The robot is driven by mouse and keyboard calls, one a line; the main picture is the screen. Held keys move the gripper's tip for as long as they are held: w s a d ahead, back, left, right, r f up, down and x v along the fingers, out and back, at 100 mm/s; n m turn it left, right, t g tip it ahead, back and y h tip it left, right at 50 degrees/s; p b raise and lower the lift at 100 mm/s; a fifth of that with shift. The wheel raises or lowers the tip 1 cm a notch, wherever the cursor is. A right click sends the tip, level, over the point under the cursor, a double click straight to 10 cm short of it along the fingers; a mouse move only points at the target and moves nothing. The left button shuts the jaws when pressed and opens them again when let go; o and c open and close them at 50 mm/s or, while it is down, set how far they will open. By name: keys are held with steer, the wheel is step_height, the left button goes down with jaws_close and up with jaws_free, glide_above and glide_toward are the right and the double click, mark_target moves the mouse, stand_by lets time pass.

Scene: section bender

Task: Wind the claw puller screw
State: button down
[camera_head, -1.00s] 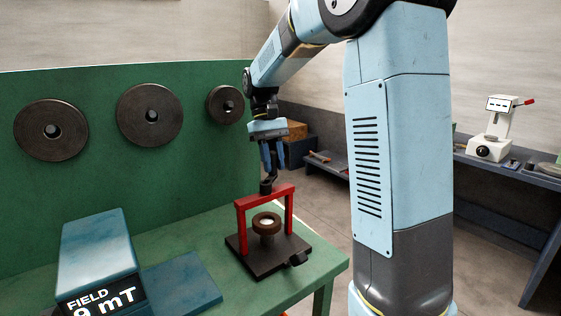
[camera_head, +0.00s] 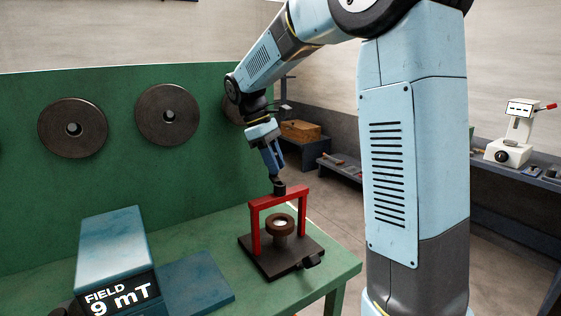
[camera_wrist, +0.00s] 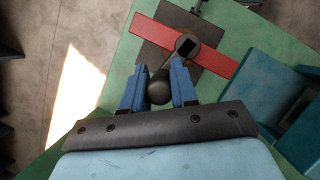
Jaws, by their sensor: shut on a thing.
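The claw puller is a red frame (camera_head: 280,197) standing on a dark base plate (camera_head: 263,262) on the green bench. A brown ring-shaped part (camera_head: 280,224) on a post stands under its crossbar. A dark screw hub (camera_head: 279,188) sits on top of the crossbar. In the wrist view, a short crank arm runs from the hub (camera_wrist: 187,46) to a rounded dark handle (camera_wrist: 158,90). My gripper (camera_wrist: 158,84) has its blue fingers shut around this handle. In the head view, my gripper (camera_head: 276,168) is tilted just above and left of the hub; the handle is mostly hidden there.
A blue box reading "FIELD 9 mT" (camera_head: 112,250) and a flat blue block (camera_head: 195,283) stand left of the puller. Dark discs (camera_head: 72,128) hang on the green panel behind. The bench's right edge is close to the puller.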

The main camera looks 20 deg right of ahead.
steer(key=shift+a+n, duration=0.1)
steer(key=shift+n, duration=0.3)
steer(key=c, duration=0.9)
jaws_free()
steer(key=v, duration=1.3)
steer(key=shift+a+r, duration=0.2)
steer(key=shift+r, duration=0.1)
